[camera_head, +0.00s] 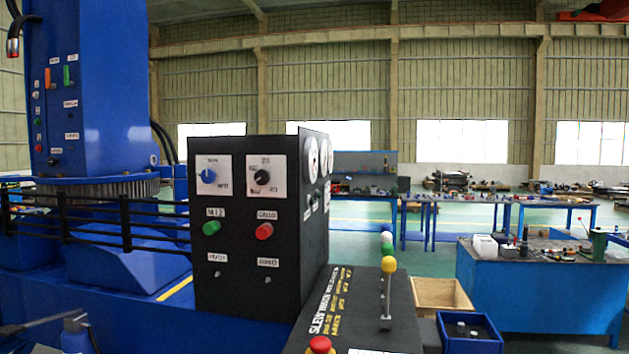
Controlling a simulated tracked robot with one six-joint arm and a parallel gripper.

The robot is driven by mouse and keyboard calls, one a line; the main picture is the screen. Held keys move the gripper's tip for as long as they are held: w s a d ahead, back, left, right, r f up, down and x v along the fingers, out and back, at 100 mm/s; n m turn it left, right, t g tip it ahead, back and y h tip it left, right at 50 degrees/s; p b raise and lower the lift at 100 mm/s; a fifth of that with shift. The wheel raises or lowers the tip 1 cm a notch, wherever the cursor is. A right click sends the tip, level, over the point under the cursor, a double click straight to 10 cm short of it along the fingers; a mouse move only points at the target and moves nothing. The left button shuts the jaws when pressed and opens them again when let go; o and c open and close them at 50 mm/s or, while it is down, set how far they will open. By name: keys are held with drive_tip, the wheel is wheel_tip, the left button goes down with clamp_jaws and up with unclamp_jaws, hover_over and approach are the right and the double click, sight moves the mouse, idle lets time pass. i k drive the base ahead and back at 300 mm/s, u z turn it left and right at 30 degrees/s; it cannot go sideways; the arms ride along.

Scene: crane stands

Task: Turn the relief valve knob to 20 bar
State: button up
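A black control box (238,288) stands at the centre. Its front carries a blue knob (208,176) on a white plate at the left and a black knob (262,177) on a white plate at the right. The black knob's plate has several small marks around it, too small to read surely. I cannot tell from the labels which knob is the relief valve, nor read either setting. Round white gauges (312,158) are on the box's right side, seen at a steep angle, so their readings are hidden. My gripper is not in view.
Below the knobs are a green button (211,228), a red button (264,231) and small toggles. A sloped console (345,310) with a yellow-topped lever (388,265) and red button stands at the right front. A black railing (125,222) runs left. Blue workbenches (530,290) stand right.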

sight(262, 177)
drive_tip(key=u, duration=0.45)
drive_tip(key=i, duration=0.8)
drive_tip(key=u, duration=2.95)
